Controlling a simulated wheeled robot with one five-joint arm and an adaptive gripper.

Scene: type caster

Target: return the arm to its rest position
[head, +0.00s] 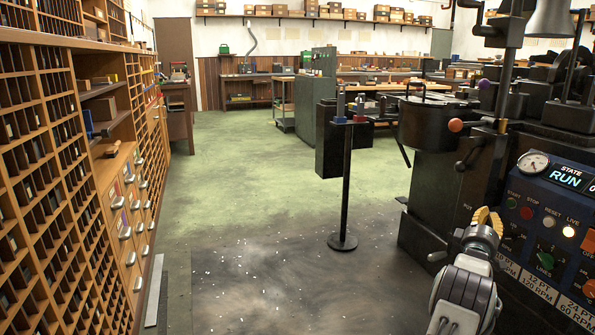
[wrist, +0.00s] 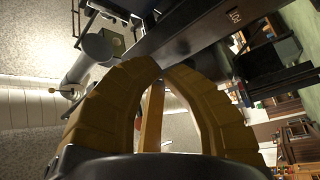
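My gripper (head: 487,217) is at the lower right of the head view, raised beside the machine's control panel (head: 560,225). Its yellow ribbed fingers point upward there. In the wrist view, the two curved fingers of my gripper (wrist: 160,66) come together at their tips. No object shows between the tips. A narrow tan strip (wrist: 152,115) shows in the gap lower between the fingers; I cannot tell what it is. My arm rises from the bottom edge of the head view.
The dark casting machine (head: 440,155) stands close on the right, its panel lit RUN. A thin black stand (head: 346,190) with small items on top is ahead. Type-case cabinets (head: 60,160) line the left. The green floor (head: 240,175) between is open.

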